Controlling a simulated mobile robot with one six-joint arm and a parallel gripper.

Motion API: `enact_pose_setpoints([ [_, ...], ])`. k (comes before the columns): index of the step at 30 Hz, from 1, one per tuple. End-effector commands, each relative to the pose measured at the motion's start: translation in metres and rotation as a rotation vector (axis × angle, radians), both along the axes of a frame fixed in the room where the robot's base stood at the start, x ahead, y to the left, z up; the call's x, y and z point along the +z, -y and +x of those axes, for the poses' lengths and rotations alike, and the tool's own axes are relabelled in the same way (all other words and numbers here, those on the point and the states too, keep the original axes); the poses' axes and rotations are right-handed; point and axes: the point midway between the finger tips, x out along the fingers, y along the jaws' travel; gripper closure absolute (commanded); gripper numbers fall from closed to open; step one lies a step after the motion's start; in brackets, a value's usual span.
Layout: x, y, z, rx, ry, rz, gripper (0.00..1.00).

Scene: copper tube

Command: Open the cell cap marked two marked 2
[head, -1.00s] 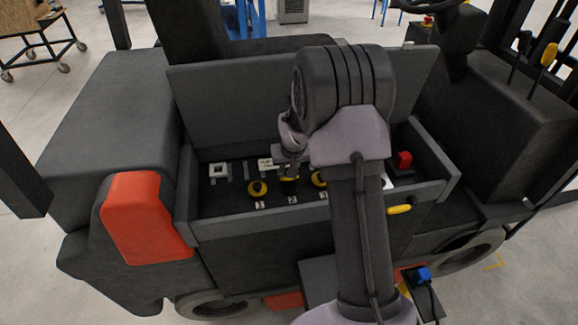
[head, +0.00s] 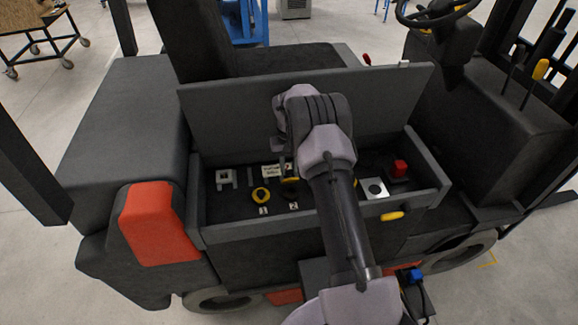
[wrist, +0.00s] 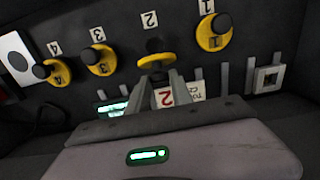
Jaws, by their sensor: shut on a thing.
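The cell cap marked 2 (wrist: 155,62) is yellow with a dark round knob, beside a white 2 label (wrist: 149,20) in the wrist view. My gripper (wrist: 158,82) is shut on this cap; its fingers hide part of it. In the head view the cap (head: 290,182) is mostly covered by my gripper, behind its 2 label (head: 294,206). A red 2 on white (wrist: 166,97) shows between the fingers; I cannot tell what it belongs to. I cannot tell whether the cap is turned or lifted.
Yellow caps 1 (wrist: 215,42), 3 (wrist: 100,62) and 4 (wrist: 52,72) stand in the same row. A white text plate (head: 275,171), a grey bracket (head: 226,178) and a red knob (head: 399,168) are in the bay. The raised lid (head: 220,115) stands behind.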

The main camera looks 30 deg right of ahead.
Motion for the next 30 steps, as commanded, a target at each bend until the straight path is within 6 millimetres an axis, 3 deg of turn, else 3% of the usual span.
enact_pose_setpoints([
  [3,0.0,0.0,0.0,-0.001,-0.001,0.0,1.0],
  [4,0.0,0.0,0.0,-0.001,-0.001,0.0,0.68],
  [6,0.0,0.0,0.0,-0.001,-0.001,0.0,0.54],
  [14,0.001,0.0,0.0,-0.001,0.0,0.0,0.54],
  [17,0.01,0.0,0.0,0.0,0.002,-0.001,0.54],
  [23,0.056,0.0,0.002,-0.001,0.004,-0.001,0.54],
  [30,0.123,0.001,0.003,-0.002,0.003,-0.001,0.54],
])
